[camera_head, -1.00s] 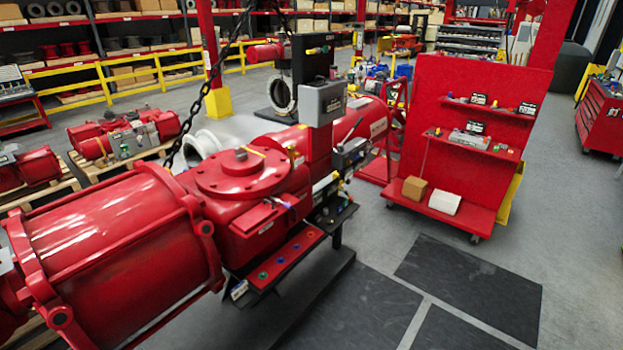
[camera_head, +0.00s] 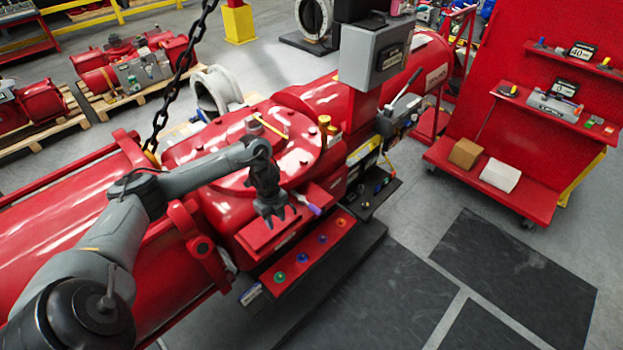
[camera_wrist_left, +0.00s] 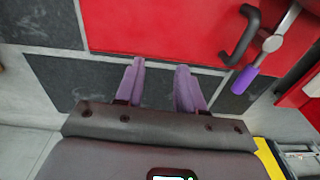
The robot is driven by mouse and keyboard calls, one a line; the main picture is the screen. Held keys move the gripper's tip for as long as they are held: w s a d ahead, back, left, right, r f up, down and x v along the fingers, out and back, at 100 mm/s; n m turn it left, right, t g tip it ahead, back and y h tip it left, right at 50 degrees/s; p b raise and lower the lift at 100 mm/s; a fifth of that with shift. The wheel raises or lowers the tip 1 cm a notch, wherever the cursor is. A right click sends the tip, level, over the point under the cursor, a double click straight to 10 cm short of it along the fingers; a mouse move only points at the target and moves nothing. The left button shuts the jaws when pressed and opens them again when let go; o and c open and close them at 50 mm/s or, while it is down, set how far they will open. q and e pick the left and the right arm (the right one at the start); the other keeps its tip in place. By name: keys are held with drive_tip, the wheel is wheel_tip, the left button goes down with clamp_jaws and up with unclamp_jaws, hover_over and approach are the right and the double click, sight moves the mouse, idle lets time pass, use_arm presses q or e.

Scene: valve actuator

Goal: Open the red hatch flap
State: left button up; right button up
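The red hatch flap (camera_head: 262,238) is a flat red panel on the near side of the large red actuator body, and it looks closed. In the left wrist view the red panel (camera_wrist_left: 160,28) fills the top, with a black bar handle (camera_wrist_left: 238,36) at its right. A purple-tipped lever (camera_head: 308,204) lies right of the flap; it also shows in the left wrist view (camera_wrist_left: 245,80). My left gripper (camera_head: 272,220) hangs over the flap area, fingers apart and empty. Its purple-grey fingers (camera_wrist_left: 160,82) point toward the panel's edge. My right gripper is out of view.
A red shelf with coloured round knobs (camera_head: 301,258) runs below the flap. A grey box (camera_head: 375,52) stands above the actuator's right side. A dark chain (camera_head: 180,75) hangs at the left. Black floor mats (camera_head: 515,265) and open floor lie to the right.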

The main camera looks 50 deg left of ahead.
use_arm(q)
drive_tip(key=w+a+r+t+y, duration=0.1)
drive_tip(key=w+a+r+t, duration=0.1)
drive_tip(key=w+a+r, duration=0.5)
drive_tip(key=f, duration=0.2)
drive_tip(key=d+f, duration=0.1)
drive_tip(key=f, duration=0.5)
drive_tip(key=shift+w+d+f, duration=0.2)
drive_tip(key=shift+w+f, duration=0.05)
drive_tip(key=shift+w, duration=0.1)
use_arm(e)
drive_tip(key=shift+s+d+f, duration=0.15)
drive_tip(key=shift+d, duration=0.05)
use_arm(q)
clamp_jaws()
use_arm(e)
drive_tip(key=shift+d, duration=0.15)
